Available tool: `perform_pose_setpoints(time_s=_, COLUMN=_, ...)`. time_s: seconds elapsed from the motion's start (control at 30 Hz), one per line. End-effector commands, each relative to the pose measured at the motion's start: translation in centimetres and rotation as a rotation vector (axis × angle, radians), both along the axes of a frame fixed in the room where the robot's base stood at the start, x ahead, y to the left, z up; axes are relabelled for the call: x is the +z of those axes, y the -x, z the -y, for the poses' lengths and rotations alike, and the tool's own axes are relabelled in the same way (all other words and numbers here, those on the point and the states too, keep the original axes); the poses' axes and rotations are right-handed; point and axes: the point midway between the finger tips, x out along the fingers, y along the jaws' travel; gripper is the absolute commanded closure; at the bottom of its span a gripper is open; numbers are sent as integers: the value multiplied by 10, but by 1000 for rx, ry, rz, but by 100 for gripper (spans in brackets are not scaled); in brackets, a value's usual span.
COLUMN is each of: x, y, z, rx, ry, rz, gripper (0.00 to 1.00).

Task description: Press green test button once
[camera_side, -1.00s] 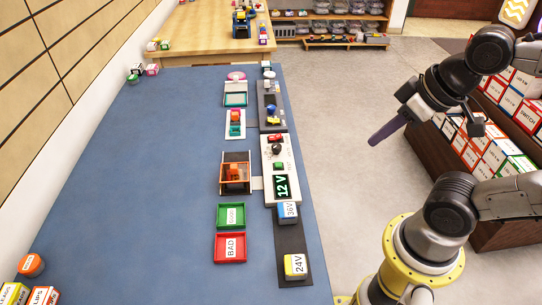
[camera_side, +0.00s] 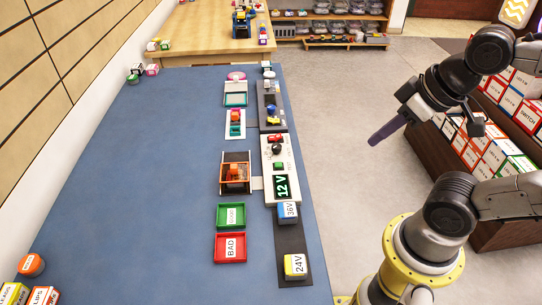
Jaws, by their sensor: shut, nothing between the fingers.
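The green test button (camera_side: 279,166) sits on a white control panel (camera_side: 269,191) near the right edge of the blue table. On the panel, a black knob and a red button lie above the green one, and a display reading "12 V" (camera_side: 282,186) lies below it. My gripper (camera_side: 374,140) is shut and empty. It hangs in the air to the right of the panel, beyond the table edge over the floor, apart from the button.
An orange-framed fixture (camera_side: 235,173) stands left of the panel. Green (camera_side: 231,216) and red "BAD" (camera_side: 230,248) trays lie below it. Blue "36V" (camera_side: 288,212) and yellow "24V" (camera_side: 296,266) blocks sit on a dark strip. The table's left side is mostly clear.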

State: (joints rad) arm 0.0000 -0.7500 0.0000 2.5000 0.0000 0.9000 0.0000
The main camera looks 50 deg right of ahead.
Motion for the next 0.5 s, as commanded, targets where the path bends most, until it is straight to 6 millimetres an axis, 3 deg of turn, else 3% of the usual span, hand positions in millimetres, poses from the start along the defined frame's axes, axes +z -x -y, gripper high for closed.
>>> perform_pose_setpoints(time_s=0.5, x=4, y=-8, z=-1, rx=-27, ry=-19, rz=39, gripper=100)
